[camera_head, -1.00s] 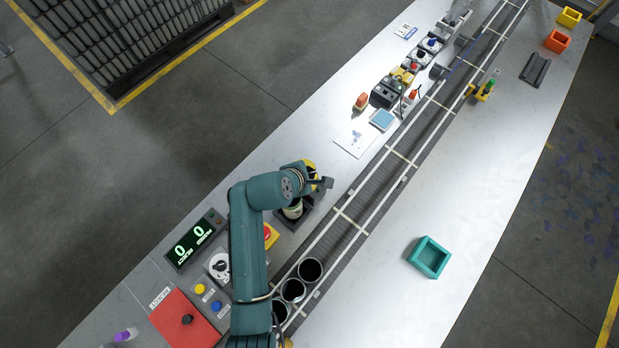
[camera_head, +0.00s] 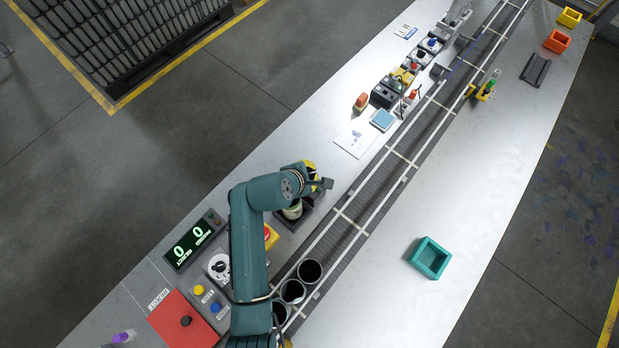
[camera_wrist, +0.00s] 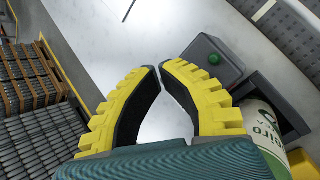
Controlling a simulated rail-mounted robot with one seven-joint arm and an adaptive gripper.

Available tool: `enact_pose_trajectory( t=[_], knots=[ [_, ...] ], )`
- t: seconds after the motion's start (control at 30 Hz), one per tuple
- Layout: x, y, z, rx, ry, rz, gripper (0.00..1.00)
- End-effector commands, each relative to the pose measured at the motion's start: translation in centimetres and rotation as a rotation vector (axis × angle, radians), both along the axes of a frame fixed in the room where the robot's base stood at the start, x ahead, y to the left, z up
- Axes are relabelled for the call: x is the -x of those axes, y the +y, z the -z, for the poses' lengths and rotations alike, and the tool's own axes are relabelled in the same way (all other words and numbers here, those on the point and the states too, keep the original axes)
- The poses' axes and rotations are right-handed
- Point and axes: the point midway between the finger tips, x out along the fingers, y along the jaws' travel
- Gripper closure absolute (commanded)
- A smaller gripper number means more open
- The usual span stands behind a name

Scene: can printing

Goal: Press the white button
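I cannot make out a clearly white button in either view. A white round dial with a dark centre (camera_head: 218,264) sits on the near control panel, beside a yellow button (camera_head: 199,290) and a blue button (camera_head: 215,307). My gripper (camera_head: 325,183) is over the table beside the conveyor, past the can holder. In the wrist view my gripper (camera_wrist: 162,67) has yellow ribbed fingers whose tips nearly meet, with nothing between them. A green button on a grey box (camera_wrist: 213,58) lies just beyond the right finger. My arm hides part of the near panel.
A can with green print (camera_wrist: 260,125) stands in a dark holder beside my gripper. A conveyor (camera_head: 400,165) runs along the table, with several open cans at its near end. A teal bin (camera_head: 430,257) stands to the right. More devices and buttons (camera_head: 400,80) line the far side.

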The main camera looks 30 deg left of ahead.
Motion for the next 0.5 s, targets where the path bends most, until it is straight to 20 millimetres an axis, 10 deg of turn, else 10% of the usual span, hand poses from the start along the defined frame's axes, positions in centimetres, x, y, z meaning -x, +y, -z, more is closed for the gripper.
enact_pose_trajectory(
  t=[0.5],
  knots=[
    [0.66,-0.22,1.99,0.006,0.026,0.0,1.0]
  ],
)
